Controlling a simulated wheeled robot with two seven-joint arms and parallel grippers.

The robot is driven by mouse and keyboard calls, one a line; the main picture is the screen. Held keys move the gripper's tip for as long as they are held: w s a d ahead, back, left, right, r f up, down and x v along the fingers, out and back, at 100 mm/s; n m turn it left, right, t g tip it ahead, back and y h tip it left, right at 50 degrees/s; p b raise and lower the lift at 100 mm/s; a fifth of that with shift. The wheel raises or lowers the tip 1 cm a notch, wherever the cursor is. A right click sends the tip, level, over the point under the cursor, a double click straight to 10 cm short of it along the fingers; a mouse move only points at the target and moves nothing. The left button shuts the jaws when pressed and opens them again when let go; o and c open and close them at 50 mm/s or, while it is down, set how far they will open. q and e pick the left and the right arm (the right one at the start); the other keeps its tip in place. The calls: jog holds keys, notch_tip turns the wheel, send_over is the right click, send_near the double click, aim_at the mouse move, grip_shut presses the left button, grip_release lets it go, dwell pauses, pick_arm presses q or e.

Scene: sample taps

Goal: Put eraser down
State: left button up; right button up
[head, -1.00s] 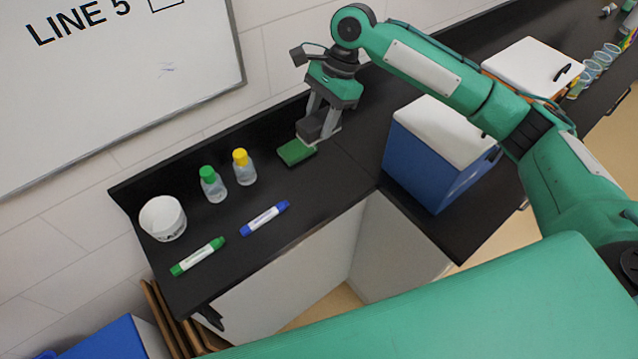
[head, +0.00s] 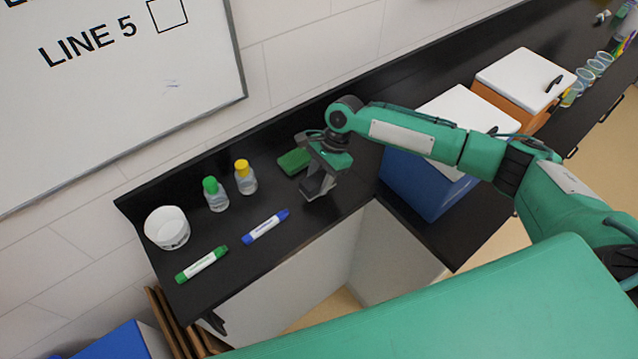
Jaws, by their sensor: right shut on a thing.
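My right gripper (head: 316,188) is shut on a grey block, the eraser (head: 319,183), which is partly hidden by the fingers and wrist. It is low over the black counter (head: 290,222), near the front edge and right of the blue marker. I cannot tell whether the eraser touches the counter. A green pad (head: 293,161) lies on the counter just behind the gripper, apart from the eraser. My left gripper is not in view.
A blue marker (head: 266,226), a green marker (head: 202,264), a green-capped bottle (head: 215,195), a yellow-capped bottle (head: 245,178) and a white tub (head: 167,229) stand or lie to the left. A blue box with a white lid (head: 425,190) is to the right. The whiteboard (head: 110,90) hangs behind.

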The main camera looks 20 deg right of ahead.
aim_at(319, 187)
notch_tip(319, 187, down, 3)
jog(key=shift+r+p, duration=0.15)
jog(key=shift+p, duration=0.95)
jog(key=shift+f, duration=0.35)
jog(key=o, duration=0.9)
jog(key=shift+f+b, duration=0.25)
jog(key=shift+b, duration=0.3)
jog(key=b+v, duration=0.2)
jog(key=v, duration=0.1)
jog(key=b+v, duration=0.1)
jog(key=v, duration=0.1)
jog(key=shift+w+a+r+b, duration=0.2)
jog(key=shift+a+b, duration=0.15)
jog(key=b+v, duration=0.1)
jog(key=v, duration=0.8)
jog(key=shift+s+a, duration=0.1)
jog(key=shift+a, duration=0.05)
